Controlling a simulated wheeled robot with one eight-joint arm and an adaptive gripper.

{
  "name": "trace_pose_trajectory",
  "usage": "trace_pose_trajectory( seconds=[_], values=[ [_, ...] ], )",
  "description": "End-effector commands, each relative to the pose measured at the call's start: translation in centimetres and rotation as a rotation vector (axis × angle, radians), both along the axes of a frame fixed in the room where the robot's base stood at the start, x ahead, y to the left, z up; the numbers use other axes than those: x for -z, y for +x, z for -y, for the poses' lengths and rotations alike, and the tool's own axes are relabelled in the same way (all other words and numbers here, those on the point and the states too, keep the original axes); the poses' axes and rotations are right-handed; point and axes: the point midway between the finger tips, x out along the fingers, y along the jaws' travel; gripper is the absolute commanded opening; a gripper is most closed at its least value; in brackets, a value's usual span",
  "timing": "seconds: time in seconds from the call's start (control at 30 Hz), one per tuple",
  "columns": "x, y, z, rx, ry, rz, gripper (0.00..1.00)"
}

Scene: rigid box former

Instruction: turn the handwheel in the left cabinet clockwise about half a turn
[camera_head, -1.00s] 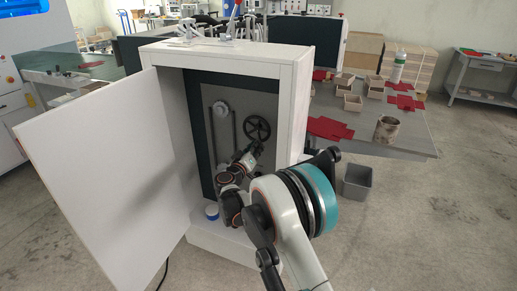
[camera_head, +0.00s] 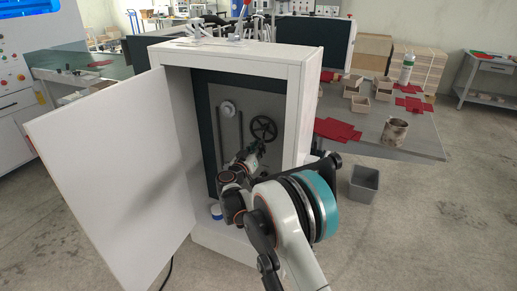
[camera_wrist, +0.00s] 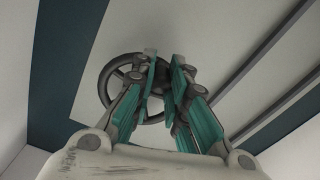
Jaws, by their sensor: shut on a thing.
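The dark handwheel (camera_head: 264,129) is a spoked ring on the grey back panel (camera_head: 232,165) inside the open white cabinet. In the wrist view the handwheel (camera_wrist: 117,76) sits behind my fingers, which hide part of its hub and rim. My gripper (camera_head: 261,146) reaches into the cabinet at the lower edge of the wheel. The exact contact is partly hidden.
The white cabinet door (camera_head: 110,170) stands open to the left. A pale round knob (camera_head: 228,108) and vertical slots are left of the wheel. A blue-and-white round item (camera_head: 216,212) lies on the cabinet floor. The cabinet's right wall (camera_head: 301,110) is close to my arm.

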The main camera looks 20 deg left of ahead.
Motion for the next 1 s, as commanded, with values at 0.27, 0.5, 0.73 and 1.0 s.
trace_pose_trajectory(
  seconds=[0.27, 0.5, 0.73, 1.0],
  values=[
    [0.1, -0.1, -0.1, -0.001, 0.000, -0.001, 0.36],
    [0.0, 0.0, 0.0, -0.001, -0.001, 0.000, 0.36],
    [0.0, -1.9, -0.3, -0.003, -0.001, 0.000, 0.36],
    [0.0, -7.4, -0.7, -0.004, -0.001, 0.000, 0.36]
  ],
)
